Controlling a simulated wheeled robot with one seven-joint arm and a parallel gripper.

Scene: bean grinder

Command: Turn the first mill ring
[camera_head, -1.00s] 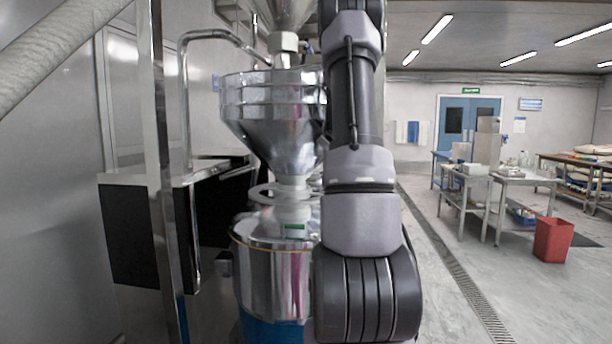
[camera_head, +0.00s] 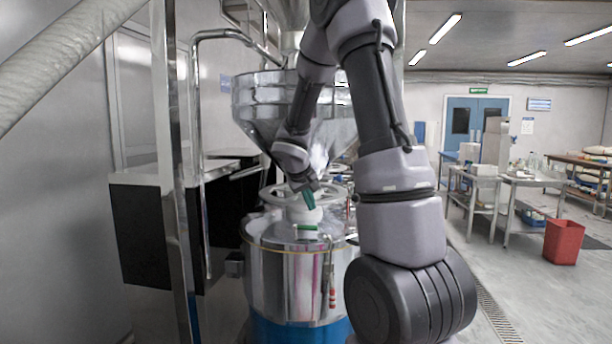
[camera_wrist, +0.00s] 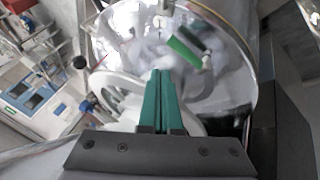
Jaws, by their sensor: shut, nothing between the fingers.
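The mill (camera_head: 290,265) is a shiny metal drum under a steel hopper (camera_head: 265,108). Its pale ring (camera_head: 275,194) with spokes lies flat around the neck above the drum; in the wrist view the ring (camera_wrist: 112,82) shows to the left of and behind my fingers. My gripper (camera_head: 310,203) has green fingers, shut and empty, at the ring's neck in the head view. In the wrist view my gripper (camera_wrist: 160,75) points toward the drum top. A green-marked pale part (camera_head: 306,228) sits below the ring. Whether the fingers touch the ring I cannot tell.
A steel post (camera_head: 172,170) and dark-sided cabinet (camera_head: 150,235) stand on the left. A red-handled rod (camera_head: 331,290) hangs on the drum's front. On the right are tables (camera_head: 520,182), a red bin (camera_head: 564,241) and open floor.

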